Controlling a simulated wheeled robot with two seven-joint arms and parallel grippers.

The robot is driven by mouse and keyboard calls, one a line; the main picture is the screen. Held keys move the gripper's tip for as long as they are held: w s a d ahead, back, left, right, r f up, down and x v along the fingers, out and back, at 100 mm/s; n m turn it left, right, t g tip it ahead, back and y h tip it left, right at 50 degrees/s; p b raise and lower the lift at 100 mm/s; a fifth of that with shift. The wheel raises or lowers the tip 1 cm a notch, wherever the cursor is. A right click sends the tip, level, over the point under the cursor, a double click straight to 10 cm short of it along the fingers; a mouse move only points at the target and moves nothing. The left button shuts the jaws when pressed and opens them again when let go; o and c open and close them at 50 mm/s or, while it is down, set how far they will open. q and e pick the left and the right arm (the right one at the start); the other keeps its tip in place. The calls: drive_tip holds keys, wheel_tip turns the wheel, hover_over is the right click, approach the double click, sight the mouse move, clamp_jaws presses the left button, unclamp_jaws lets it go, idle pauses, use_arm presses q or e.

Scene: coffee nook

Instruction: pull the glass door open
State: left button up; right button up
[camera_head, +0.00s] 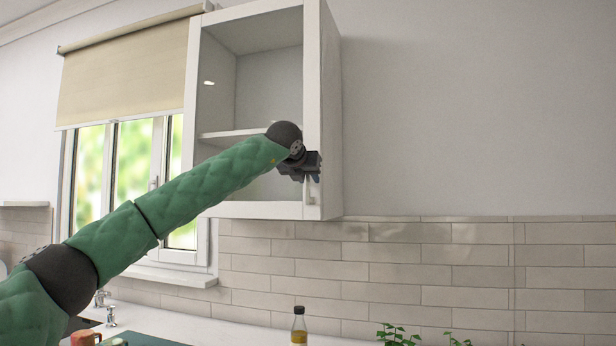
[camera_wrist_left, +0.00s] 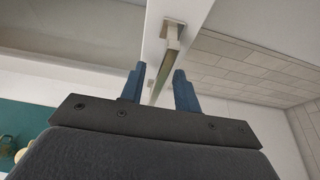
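The glass door (camera_head: 311,70) with its white frame is on the wall cabinet and looks shut. Its upright bar handle (camera_head: 312,190) is at the lower right of the frame; it also shows in the left wrist view (camera_wrist_left: 165,65). My left gripper (camera_head: 312,176) is at the handle, partly hidden by its own wrist in the head view. In the left wrist view its two blue fingers (camera_wrist_left: 158,80) stand apart, one on each side of the bar, with gaps visible. My right gripper is in neither view.
The white cabinet (camera_head: 331,120) holds a shelf (camera_head: 228,133) behind the glass. A window with a beige blind (camera_head: 125,70) is to its left. Below are a counter (camera_head: 240,332), a bottle (camera_head: 299,328) and plants (camera_head: 395,335). Wall right of the cabinet is clear.

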use_arm(q)
drive_tip(key=shift+w+f, duration=0.2)
drive_tip(key=shift+w, duration=0.15)
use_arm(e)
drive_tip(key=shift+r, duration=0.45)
use_arm(q)
drive_tip(key=shift+d, duration=0.1)
clamp_jaws()
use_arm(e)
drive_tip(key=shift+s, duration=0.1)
use_arm(q)
drive_tip(key=shift+s, duration=0.1)
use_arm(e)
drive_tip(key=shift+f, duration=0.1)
